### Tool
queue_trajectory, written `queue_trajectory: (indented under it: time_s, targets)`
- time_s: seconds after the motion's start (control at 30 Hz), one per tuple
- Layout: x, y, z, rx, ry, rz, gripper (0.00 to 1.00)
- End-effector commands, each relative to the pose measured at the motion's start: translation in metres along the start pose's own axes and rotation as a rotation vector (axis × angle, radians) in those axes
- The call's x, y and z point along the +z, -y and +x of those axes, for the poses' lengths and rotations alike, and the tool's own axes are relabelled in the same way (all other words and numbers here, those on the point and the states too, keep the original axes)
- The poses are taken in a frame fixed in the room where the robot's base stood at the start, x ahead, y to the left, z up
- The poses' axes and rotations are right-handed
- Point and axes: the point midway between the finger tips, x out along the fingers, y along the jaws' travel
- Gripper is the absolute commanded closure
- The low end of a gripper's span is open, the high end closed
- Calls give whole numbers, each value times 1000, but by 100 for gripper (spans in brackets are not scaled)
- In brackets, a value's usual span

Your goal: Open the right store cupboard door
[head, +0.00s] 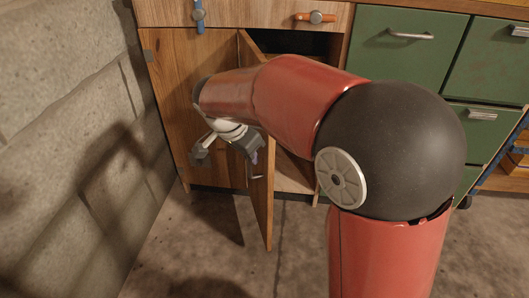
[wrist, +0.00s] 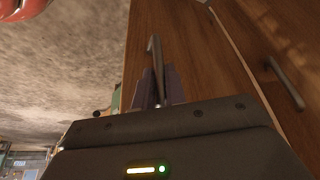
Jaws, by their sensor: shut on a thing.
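The right store cupboard door (head: 259,205) is wooden and stands swung out from the cupboard front, seen nearly edge-on in the head view. The dark inside (head: 300,44) and the cupboard floor (head: 295,176) show to its right. In the wrist view the door's face (wrist: 165,30) fills the middle, with a grey bar handle (wrist: 155,58) on it. My gripper (wrist: 153,88) is shut on this handle, its dark fingers on either side. In the head view my gripper (head: 252,157) is at the door's left face, partly hidden by my arm.
The left cupboard door (head: 185,85) is closed; another bar handle (wrist: 286,84) shows in the wrist view. A drawer with an orange handle (head: 315,17) is above. Green drawers (head: 395,50) stand right, a block wall (head: 65,100) left. Floor (head: 190,250) before the cupboard is clear.

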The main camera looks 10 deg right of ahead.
Motion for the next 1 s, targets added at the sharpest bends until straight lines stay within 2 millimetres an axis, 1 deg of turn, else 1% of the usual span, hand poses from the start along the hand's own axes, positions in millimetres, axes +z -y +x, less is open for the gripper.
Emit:
queue_trajectory:
  time_s: [0.03,0.2,0.6,0.63,0.77,0.8,1.0]
  targets:
    - [1,4,-2,-6,-2,-3,100]
    - [5,9,-4,-7,-3,-2,100]
    - [4,10,-5,-10,-4,-1,100]
    - [4,10,-5,-11,-5,-1,86]
    - [5,10,-4,-9,-4,0,69]
    - [5,10,-4,-8,-4,0,67]
    - [6,9,-4,-5,-2,-1,67]
